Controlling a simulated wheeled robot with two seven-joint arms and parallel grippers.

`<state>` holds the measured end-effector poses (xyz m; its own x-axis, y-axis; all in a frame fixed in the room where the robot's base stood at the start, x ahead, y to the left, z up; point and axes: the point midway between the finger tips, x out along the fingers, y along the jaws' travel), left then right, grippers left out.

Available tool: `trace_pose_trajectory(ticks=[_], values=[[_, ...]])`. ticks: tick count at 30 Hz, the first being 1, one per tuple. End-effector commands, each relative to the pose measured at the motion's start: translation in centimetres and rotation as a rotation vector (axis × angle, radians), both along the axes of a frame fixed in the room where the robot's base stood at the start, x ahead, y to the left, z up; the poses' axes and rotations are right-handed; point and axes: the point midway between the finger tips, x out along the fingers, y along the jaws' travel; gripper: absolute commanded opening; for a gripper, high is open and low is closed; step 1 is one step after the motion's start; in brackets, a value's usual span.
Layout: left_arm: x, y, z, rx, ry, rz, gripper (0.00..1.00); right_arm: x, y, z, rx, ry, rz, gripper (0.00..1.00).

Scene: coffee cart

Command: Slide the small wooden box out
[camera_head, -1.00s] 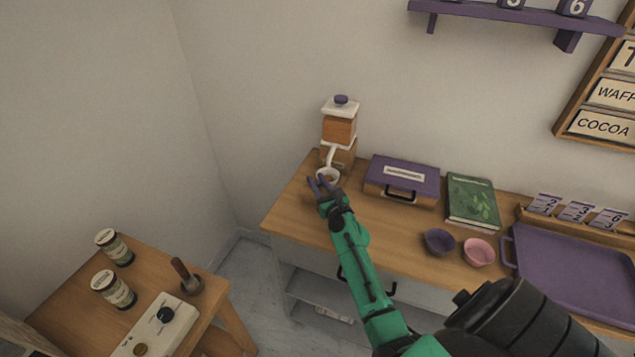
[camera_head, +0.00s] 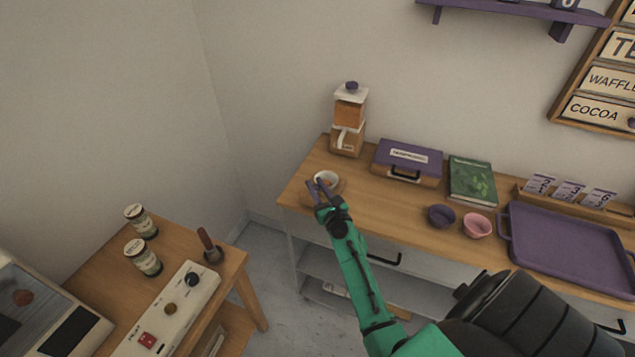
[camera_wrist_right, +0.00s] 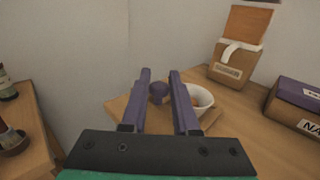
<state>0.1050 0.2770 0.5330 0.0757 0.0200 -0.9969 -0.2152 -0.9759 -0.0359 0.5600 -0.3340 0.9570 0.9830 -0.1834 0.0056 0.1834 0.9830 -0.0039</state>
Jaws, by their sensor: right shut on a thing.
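The small wooden box (camera_head: 337,187) is a low, light wooden tray at the left end of the counter. It also shows in the wrist view (camera_wrist_right: 121,105). A white cup (camera_head: 326,178) sits on or in it. My right gripper (camera_head: 316,184) is at the box, shut on its purple knob (camera_wrist_right: 158,90), which shows between the fingers in the wrist view. The grinder (camera_head: 348,125), with its orange-brown hopper and wooden base, stands behind, apart from the box. My left gripper is not in view.
A purple case (camera_head: 408,158), a green book (camera_head: 472,181), two small bowls and a purple tray (camera_head: 570,240) stand to the right on the counter (camera_head: 385,200). A lower wooden side table (camera_head: 105,265) with jars is at left, across a floor gap.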

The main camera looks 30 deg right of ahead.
Motion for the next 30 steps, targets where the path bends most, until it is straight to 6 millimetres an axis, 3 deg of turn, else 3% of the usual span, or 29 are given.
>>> trace_pose_trajectory(ticks=[8,9,10,11,22,26,30], values=[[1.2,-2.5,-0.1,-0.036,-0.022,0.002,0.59,0.0,0.5,-0.6,0.009,0.011,0.011,0.00],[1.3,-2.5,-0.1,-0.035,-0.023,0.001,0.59,0.0,0.5,-0.6,0.009,0.012,0.011,0.43],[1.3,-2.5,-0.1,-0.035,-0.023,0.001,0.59,0.0,0.5,-0.6,0.009,0.012,0.011,0.55],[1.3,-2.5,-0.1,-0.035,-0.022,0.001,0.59,0.0,0.5,-0.6,0.009,0.011,0.011,0.59],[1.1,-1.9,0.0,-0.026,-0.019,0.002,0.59,-0.5,0.4,-0.3,0.005,0.006,0.007,0.59],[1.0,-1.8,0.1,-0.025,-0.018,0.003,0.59,-2.3,0.7,-0.4,0.005,0.008,0.006,0.59],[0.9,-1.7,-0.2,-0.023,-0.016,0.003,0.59,-5.6,1.4,-0.6,0.005,0.010,0.007,0.59]])
